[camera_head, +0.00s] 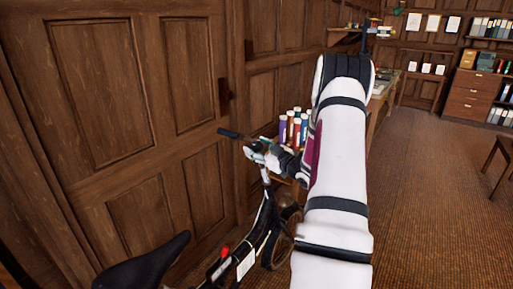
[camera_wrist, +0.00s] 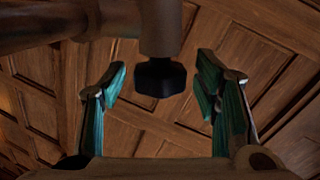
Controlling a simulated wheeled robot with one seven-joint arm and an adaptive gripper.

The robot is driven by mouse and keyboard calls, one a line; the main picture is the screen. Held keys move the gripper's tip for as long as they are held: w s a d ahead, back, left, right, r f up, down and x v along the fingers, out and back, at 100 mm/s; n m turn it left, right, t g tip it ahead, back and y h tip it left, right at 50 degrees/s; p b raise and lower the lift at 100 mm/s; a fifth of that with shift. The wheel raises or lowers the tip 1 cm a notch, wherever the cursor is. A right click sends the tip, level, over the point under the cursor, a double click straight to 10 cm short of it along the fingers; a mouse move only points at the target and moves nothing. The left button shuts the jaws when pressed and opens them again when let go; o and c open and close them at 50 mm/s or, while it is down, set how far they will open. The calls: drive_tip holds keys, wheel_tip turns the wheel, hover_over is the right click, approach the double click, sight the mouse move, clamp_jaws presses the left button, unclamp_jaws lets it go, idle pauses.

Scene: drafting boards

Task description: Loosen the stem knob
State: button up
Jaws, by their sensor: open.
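A folding bicycle (camera_head: 262,222) stands beside the wood-panelled wall in the head view, with its black handlebar grip (camera_head: 230,134) pointing left. My gripper (camera_head: 262,152) is up at the bicycle's handlebar and stem, at the end of my white arm. In the wrist view, a black faceted knob (camera_wrist: 160,78) sits at the end of a grey-brown cylinder (camera_wrist: 160,28). My gripper shows there too (camera_wrist: 161,76), open, with one teal-padded finger on each side of the knob. Gaps show between the knob and both fingers. The knob cannot be made out in the head view.
The panelled wall (camera_head: 95,80) rises close on the left. A black saddle (camera_head: 145,265) is at the bottom left. Several coloured tubes (camera_head: 296,128) stand behind the handlebar. A chair (camera_head: 499,158) and a drawer cabinet (camera_head: 470,97) are at right. The brown floor (camera_head: 430,200) is clear.

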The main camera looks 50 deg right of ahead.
drive_tip(key=shift+w, duration=0.3)
drive_tip(key=c, duration=1.2)
drive_tip(key=shift+r+y+p, duration=0.1)
drive_tip(key=shift+y+p, duration=0.2)
drive_tip(key=shift+n+y+p, duration=0.3)
drive_tip(key=shift+n+p, duration=0.1)
drive_tip(key=shift+n+y+p, duration=0.4)
drive_tip(key=shift+y+p, duration=0.05)
drive_tip(key=shift+y, duration=0.15)
